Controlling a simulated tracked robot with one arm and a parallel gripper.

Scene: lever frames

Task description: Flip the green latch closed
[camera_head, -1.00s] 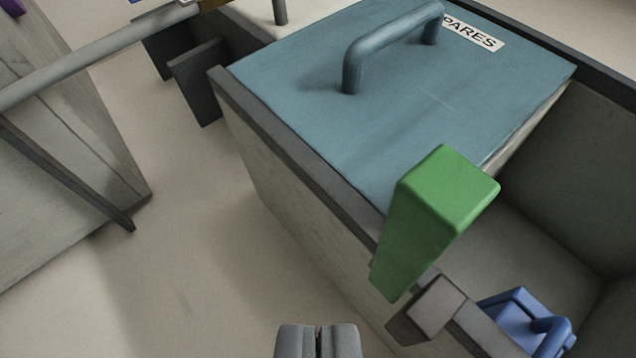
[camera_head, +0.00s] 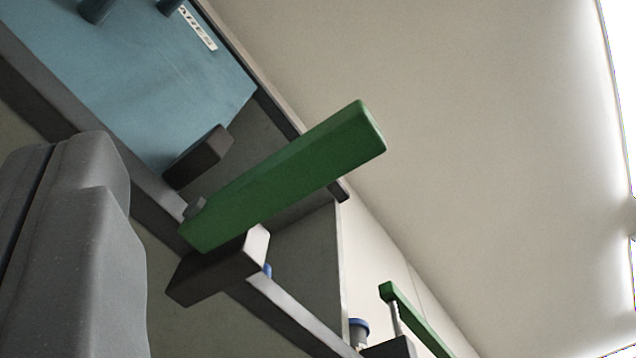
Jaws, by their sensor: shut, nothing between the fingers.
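The green latch (camera_head: 285,180) is a long block in the middle of the view. Its lower left end sits at a dark bracket (camera_head: 218,268) on the rim of a grey box, and its free end points up and to the right. A dark block (camera_head: 199,157) stands on the rim just up and left of the latch. My gripper (camera_head: 58,145) is shut and empty at the left edge, large and close to the camera. It appears left of the latch with a visible gap between them in the picture; their distance in depth is unclear.
A blue lid (camera_head: 150,85) with a handle and a partly seen label covers part of the box at upper left. The box's open part (camera_head: 310,255) lies behind the latch. A second green lever (camera_head: 418,322) stands at lower right. Pale open space fills the right.

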